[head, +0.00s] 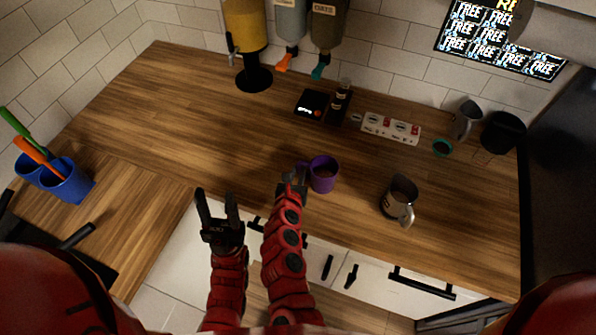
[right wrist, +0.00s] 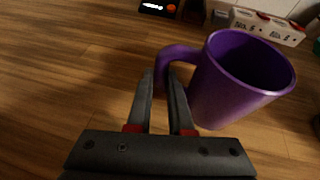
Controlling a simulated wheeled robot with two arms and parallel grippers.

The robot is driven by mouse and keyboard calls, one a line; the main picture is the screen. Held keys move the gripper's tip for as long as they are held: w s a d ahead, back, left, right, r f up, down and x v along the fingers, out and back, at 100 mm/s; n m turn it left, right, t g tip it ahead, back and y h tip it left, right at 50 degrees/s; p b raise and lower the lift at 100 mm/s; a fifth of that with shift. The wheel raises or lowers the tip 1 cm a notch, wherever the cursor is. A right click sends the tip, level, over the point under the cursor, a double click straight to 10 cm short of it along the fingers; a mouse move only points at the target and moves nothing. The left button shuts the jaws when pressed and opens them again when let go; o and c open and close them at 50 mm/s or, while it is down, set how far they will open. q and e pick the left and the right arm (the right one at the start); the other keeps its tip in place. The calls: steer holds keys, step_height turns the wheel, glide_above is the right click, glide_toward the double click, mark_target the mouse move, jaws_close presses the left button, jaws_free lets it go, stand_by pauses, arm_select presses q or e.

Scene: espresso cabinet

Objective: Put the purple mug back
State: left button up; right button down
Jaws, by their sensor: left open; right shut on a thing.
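The purple mug (head: 324,175) stands upright at the middle of the wooden counter, near its front edge, in the head view. Its handle points left. In the right wrist view the mug (right wrist: 235,80) fills the upper right, and its handle sits between the fingers. My right gripper (head: 293,180) is shut on that handle; the fingers also show in the right wrist view (right wrist: 163,100). My left gripper (head: 218,208) is open and empty, left of the right arm and in front of the counter edge. I cannot tell whether the mug touches the counter.
A steel pitcher (head: 399,198) stands right of the mug. Blue cups (head: 66,184) stand at the far left. The counter (head: 160,120) left of the mug is clear.

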steer(key=shift+f, duration=0.2)
steer(key=c, duration=0.8)
jaws_free()
steer(key=shift+r, duration=0.1)
steer(key=shift+r, duration=0.25)
steer(key=shift+s+a+f, duration=0.1)
steer(key=shift+s, duration=0.2)
steer(key=b+v, duration=0.3)
steer(key=v, duration=0.7)
steer(key=shift+s, duration=0.1)
steer(key=shift+s+a+r+b, duration=0.1)
steer(key=shift+s+r+b, duration=0.25)
steer(key=shift+s, duration=0.2)
